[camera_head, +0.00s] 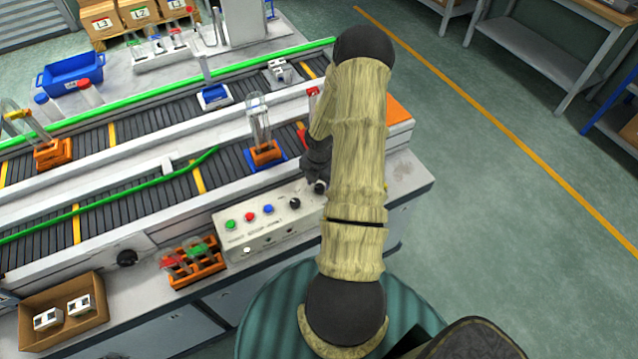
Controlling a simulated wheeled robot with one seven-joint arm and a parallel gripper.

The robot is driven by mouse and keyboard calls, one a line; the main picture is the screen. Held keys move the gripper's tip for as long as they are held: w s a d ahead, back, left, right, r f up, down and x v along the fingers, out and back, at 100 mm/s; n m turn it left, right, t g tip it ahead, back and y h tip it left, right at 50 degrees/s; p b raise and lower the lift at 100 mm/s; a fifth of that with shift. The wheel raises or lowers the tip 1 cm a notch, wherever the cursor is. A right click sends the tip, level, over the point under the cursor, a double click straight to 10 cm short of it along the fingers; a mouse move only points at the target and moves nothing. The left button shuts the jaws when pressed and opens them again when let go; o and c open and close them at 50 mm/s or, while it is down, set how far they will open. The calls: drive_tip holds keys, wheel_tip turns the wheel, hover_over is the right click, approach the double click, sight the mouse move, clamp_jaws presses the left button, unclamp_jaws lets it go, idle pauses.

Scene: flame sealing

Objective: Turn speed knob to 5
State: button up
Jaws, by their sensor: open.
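The control panel (262,232) is a pale box on the bench, with a green button (230,224), a red button (249,217) and a blue button (267,209). A small black knob (295,203) sits to the right of the blue button. I cannot read its marks or setting, or tell whether it is the speed knob. My arm hides the panel's right part. My gripper (318,182) shows as a dark, partly hidden shape at the arm's left edge, above the panel's right side and right of the black knob. It is open; contact cannot be made out.
Two conveyors (120,207) run behind the panel, carrying orange holders with glass tubes. An orange rack (195,262) with red and green pieces stands left of the panel. A cardboard box (65,325) is at the lower left. Open floor (500,200) lies to the right.

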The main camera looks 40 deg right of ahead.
drive_tip(key=shift+f, duration=0.3)
drive_tip(key=c, duration=1)
drive_tip(key=shift+o, duration=0.2)
